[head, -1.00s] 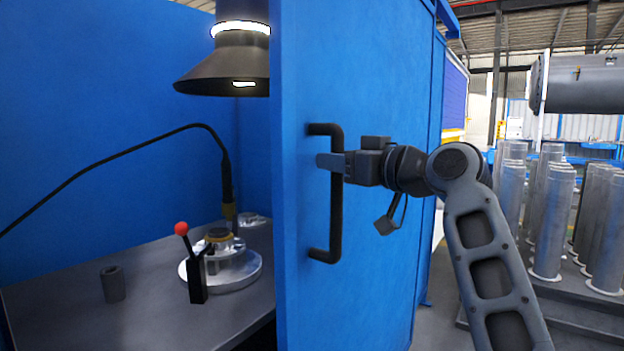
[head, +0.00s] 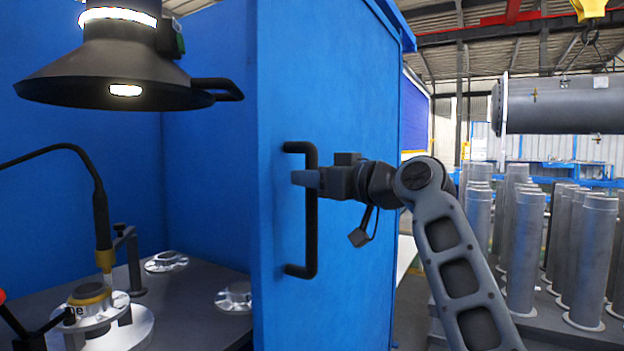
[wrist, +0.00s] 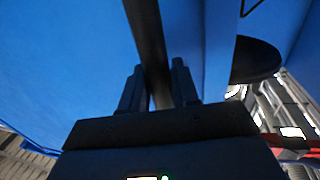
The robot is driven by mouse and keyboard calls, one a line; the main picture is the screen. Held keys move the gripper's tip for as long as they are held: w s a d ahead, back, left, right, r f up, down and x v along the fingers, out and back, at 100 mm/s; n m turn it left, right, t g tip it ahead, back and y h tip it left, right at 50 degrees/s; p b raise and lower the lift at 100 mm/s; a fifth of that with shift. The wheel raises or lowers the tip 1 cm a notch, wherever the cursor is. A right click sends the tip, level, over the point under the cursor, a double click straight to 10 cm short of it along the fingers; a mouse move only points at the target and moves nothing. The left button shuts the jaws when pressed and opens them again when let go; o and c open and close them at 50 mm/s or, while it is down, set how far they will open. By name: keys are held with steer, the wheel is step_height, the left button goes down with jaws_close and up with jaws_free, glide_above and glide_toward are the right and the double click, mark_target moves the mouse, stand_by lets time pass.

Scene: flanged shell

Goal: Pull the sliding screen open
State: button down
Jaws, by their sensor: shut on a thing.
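The sliding screen (head: 345,95) is a tall blue panel in the middle of the head view. A black vertical bar handle (head: 311,235) is fixed near its left edge. My gripper (head: 306,179) is shut on the handle's upper half, coming from the right. In the wrist view the dark handle bar (wrist: 146,35) runs between the two fingers of my gripper (wrist: 160,90). Left of the screen's edge the booth stands open, with its inside visible. The part of the booth behind the screen is hidden.
A black extraction hood (head: 120,65) hangs at the upper left. A grey bench (head: 195,295) inside holds a round flanged part (head: 95,310), a torch (head: 102,225) and small metal pieces. Several grey flanged pipes (head: 525,240) stand at the right, under a large hanging cylinder (head: 560,103).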

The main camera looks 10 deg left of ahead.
steer(key=shift+w+d, duration=0.1)
steer(key=shift+w, duration=0.15)
steer(key=c, duration=1)
jaws_free()
steer(key=shift+s, duration=0.1)
steer(key=v, duration=0.7)
steer(key=shift+s+d, duration=0.15)
steer(key=shift+d, duration=0.15)
